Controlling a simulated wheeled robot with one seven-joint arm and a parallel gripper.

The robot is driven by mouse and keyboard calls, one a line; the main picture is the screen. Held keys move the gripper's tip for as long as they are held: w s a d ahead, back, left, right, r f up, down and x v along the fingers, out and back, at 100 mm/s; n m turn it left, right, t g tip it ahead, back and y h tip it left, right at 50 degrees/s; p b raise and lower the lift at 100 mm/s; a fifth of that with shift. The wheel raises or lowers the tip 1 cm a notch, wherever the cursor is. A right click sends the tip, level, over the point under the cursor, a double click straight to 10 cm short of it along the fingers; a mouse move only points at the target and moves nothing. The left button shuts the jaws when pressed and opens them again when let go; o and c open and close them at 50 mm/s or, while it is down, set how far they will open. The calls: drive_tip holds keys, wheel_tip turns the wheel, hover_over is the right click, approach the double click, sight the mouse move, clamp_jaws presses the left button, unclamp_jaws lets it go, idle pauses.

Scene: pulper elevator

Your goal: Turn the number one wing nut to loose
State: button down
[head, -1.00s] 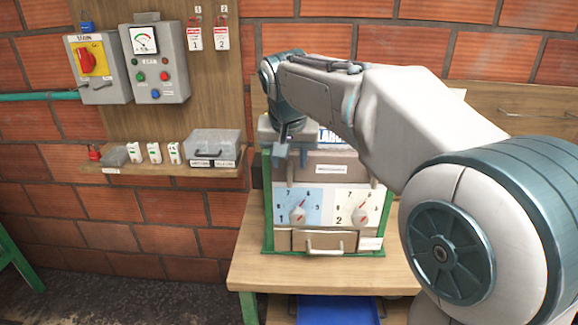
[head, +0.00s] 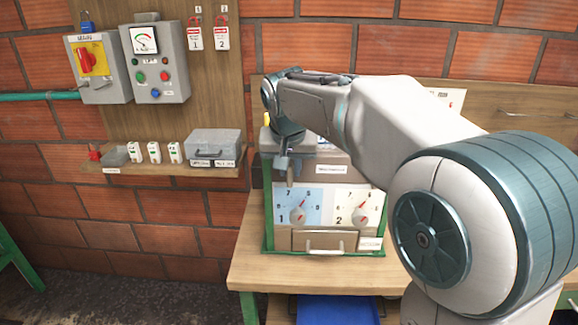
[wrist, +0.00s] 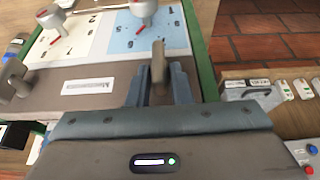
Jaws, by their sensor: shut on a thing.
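The number one wing nut (wrist: 158,60) is a small grey-brown flat tab on the machine front, beside the blue panel (wrist: 147,32) marked 1. In the wrist view, my gripper (wrist: 158,84) is shut on it, with one blue-grey finger on each side. The tab stands roughly in line with the fingers. In the head view, my gripper (head: 286,172) points down just above the blue panel (head: 292,197), and the wing nut is hard to make out there. The second wing nut (wrist: 15,80) is at the left of the wrist view, near the white panel marked 2.
The machine stands on a wooden table (head: 255,270). A shelf (head: 150,170) with a grey case (head: 213,145) is to the left. My arm hides the machine's upper right.

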drive_tip(key=shift+a+r+h, duration=0.1)
drive_tip(key=shift+h, duration=0.2)
drive_tip(key=h, duration=0.1)
drive_tip(key=h+p, duration=0.1)
drive_tip(key=shift+a+n+h, duration=0.3)
drive_tip(key=shift+a+n, duration=0.05)
drive_tip(key=shift+n, duration=0.05)
drive_tip(key=n+h, duration=0.1)
drive_tip(key=h, duration=0.3)
drive_tip(key=a+f+n+t+h, duration=0.1)
drive_tip(key=h, duration=0.3)
drive_tip(key=f+n+t+h, duration=0.1)
drive_tip(key=h, duration=0.4)
drive_tip(key=shift+a+f+n, duration=0.15)
drive_tip(key=shift+a+n, duration=0.05)
drive_tip(key=shift+n, duration=0.1)
drive_tip(key=shift+b, duration=0.3)
drive_tip(key=c, duration=1.3)
unclamp_jaws()
